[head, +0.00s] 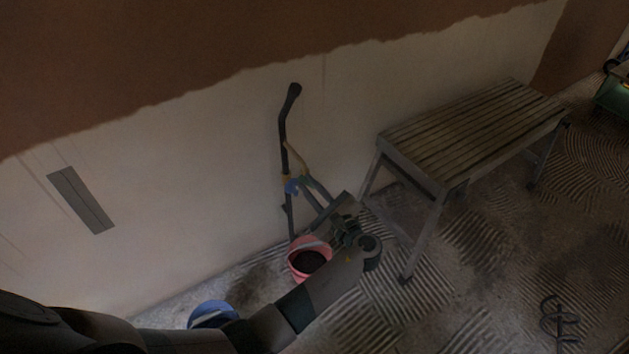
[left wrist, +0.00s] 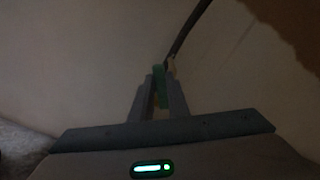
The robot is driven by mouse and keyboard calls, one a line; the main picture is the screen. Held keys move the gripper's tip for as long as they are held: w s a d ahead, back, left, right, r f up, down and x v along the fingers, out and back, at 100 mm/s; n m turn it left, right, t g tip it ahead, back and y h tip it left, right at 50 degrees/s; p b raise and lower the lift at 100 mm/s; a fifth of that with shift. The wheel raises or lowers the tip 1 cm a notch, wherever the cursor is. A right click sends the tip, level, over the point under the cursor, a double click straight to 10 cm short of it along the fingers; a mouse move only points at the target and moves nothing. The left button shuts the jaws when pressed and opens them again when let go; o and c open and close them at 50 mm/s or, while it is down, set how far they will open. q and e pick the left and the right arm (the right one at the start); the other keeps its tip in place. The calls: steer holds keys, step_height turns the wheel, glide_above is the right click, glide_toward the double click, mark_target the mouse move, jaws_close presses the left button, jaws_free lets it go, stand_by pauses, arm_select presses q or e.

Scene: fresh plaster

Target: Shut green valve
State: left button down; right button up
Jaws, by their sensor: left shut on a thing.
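A dark pipe (head: 285,135) stands against the plaster wall, with small yellow and blue parts (head: 290,186) along its lower half. My left gripper (head: 306,183) reaches up to it from the lower right. In the left wrist view the gripper (left wrist: 159,95) is shut on the green valve (left wrist: 160,76), which shows as a green handle between the fingers. The dark pipe (left wrist: 188,36) rises behind it, with a pale yellowish part beside the fingertips. In the head view the green handle is hard to make out at the fingers. My right gripper is out of view.
A pink bucket (head: 299,268) with dark contents stands on the ridged floor below my left wrist. A blue bucket (head: 212,308) is partly hidden by my arm. A slatted wooden bench (head: 470,135) stands to the right. A dark coiled thing (head: 558,318) lies at lower right.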

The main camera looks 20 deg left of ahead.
arm_select(q)
steer(key=shift+s+f+n, duration=0.1)
steer(key=shift+f+n, duration=0.05)
steer(key=shift+n, duration=0.25)
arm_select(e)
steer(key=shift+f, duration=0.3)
